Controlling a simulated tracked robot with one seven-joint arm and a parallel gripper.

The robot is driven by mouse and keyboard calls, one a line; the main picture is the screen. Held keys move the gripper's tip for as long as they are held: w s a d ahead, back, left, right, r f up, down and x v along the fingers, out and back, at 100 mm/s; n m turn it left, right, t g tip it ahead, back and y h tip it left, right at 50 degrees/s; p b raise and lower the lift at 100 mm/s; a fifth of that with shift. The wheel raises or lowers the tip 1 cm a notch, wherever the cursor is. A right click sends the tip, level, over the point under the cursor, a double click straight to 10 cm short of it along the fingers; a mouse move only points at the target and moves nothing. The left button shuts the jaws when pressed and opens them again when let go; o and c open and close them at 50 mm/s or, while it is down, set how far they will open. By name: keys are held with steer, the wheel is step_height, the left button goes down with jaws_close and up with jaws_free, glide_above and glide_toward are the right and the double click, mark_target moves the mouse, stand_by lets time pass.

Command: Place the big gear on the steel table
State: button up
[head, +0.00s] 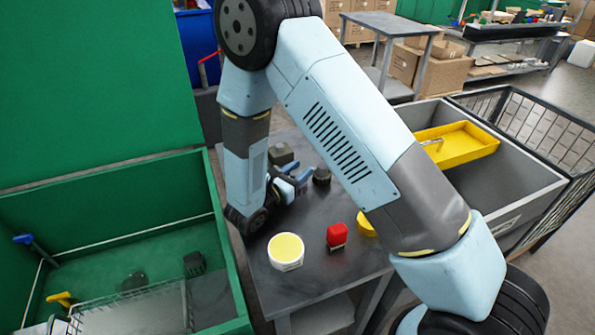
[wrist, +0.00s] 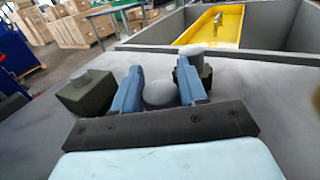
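My gripper (wrist: 161,88) is low over the dark steel table (head: 260,270), its blue fingers pointing away from my wrist. A grey round-topped piece (wrist: 160,93) fills the gap between the fingers; they appear to close on its sides. Its lower part is hidden, so I cannot tell if it is the big gear or whether it touches the table. In the head view my gripper (head: 290,181) stands at the table's back left. A dark toothed part with a grey top (wrist: 186,72) is just beyond the right finger. A dark block with a grey knob (wrist: 90,92) is to the left.
A white tub with a yellow top (head: 286,251), a red block (head: 337,236) and a partly hidden yellow piece (head: 366,226) are on the table's front. A green bin (head: 226,265) adjoins left; a grey bin with a yellow tray (head: 460,146) adjoins right.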

steer(key=o, duration=0.4)
steer(key=shift+r, duration=0.1)
steer(key=v, duration=1.2)
steer(key=w+d+r+m+g+h, duration=0.1)
steer(key=d+r+m+g, duration=0.6)
steer(key=d, duration=0.4)
steer(key=w+d+r+m+g, duration=0.1)
steer(key=d+r+m+g, duration=0.5)
steer(key=d+r, duration=0.4)
steer(key=s+d+r+m+t+y, duration=0.3)
steer(key=s+d+r+m+y, duration=0.8)
steer(key=m, duration=0.5)
steer(key=shift+s+d+r+t, duration=0.4)
steer(key=shift+s+d+r, duration=1.05)
steer(key=shift+r, duration=0.35)
steer(key=shift+s+a, duration=0.1)
steer(key=shift+s, duration=0.1)
